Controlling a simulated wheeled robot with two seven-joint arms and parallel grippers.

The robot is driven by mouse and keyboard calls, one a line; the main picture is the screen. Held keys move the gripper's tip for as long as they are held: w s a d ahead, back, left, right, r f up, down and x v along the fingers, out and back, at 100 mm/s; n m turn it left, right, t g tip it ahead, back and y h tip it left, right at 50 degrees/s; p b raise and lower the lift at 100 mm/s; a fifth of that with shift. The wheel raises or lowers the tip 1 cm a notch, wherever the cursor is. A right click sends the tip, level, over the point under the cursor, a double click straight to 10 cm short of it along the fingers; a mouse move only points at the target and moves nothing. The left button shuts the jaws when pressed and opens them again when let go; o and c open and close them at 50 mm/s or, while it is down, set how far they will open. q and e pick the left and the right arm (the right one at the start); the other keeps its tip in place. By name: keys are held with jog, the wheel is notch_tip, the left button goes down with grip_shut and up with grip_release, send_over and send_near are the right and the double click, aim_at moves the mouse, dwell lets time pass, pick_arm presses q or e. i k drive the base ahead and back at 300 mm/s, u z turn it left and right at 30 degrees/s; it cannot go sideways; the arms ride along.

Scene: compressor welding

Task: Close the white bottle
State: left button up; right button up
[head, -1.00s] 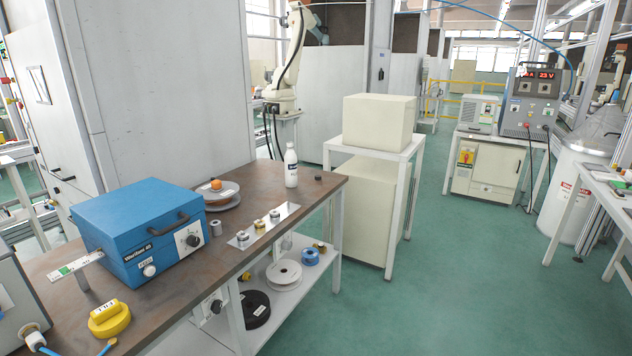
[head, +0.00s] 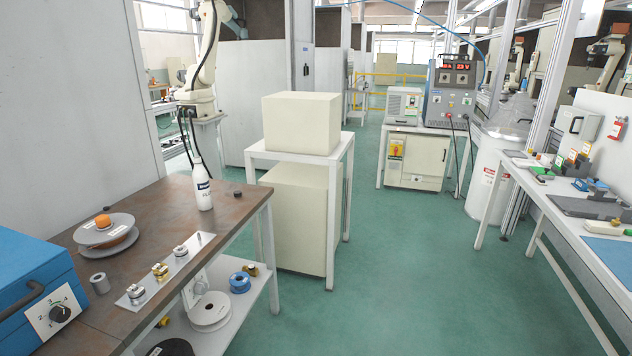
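The white bottle (head: 202,186) stands upright near the far right end of the brown workbench (head: 150,212). It has a dark label band on its body and a narrow neck. Whether its top is open is too small to tell. A small dark round piece (head: 237,194), possibly a cap, lies on the bench just right of the bottle, apart from it. Neither of my grippers is in view.
A blue box (head: 30,275), a spool (head: 105,231) and a metal strip with fittings (head: 165,268) are on the bench. A white stand with a cream block (head: 301,122) is behind it. Green floor (head: 400,270) is clear between the bench and the right table (head: 560,225).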

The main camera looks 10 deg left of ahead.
aim_at(200, 176)
jog(key=z, duration=0.65)
jog(key=i, duration=2.15)
jog(key=u, duration=0.45)
jog(key=i, duration=1.25)
jog(key=u, duration=1.55)
jog(key=i, duration=0.5)
jog(key=u, duration=0.25)
